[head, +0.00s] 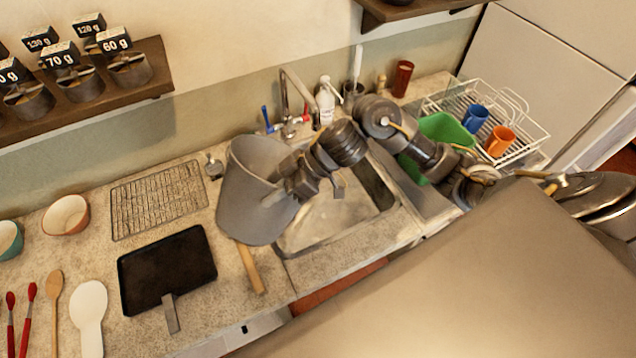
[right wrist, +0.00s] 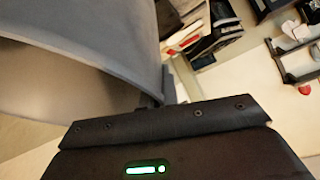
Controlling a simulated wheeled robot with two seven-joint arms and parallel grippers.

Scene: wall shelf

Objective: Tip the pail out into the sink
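The grey pail (head: 245,200) is tilted over the left edge of the sink (head: 335,222), in front of the tap. My right gripper (head: 305,184) is at the pail's right side, shut on the pail near its rim. In the right wrist view the pail (right wrist: 75,60) fills the upper left, its curved edge running down to the gripper. The pail's contents are hidden, and no stream shows falling from it. The sink basin is partly covered by my right arm and the pail. My left gripper is not in view.
The tap (head: 288,105) stands behind the pail. A green tub (head: 445,130) and dish rack (head: 535,135) with a blue and an orange cup are right of the sink. A black tray (head: 165,268) and wire rack (head: 158,200) lie left. A shelf (head: 130,85) with canisters hangs upper left.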

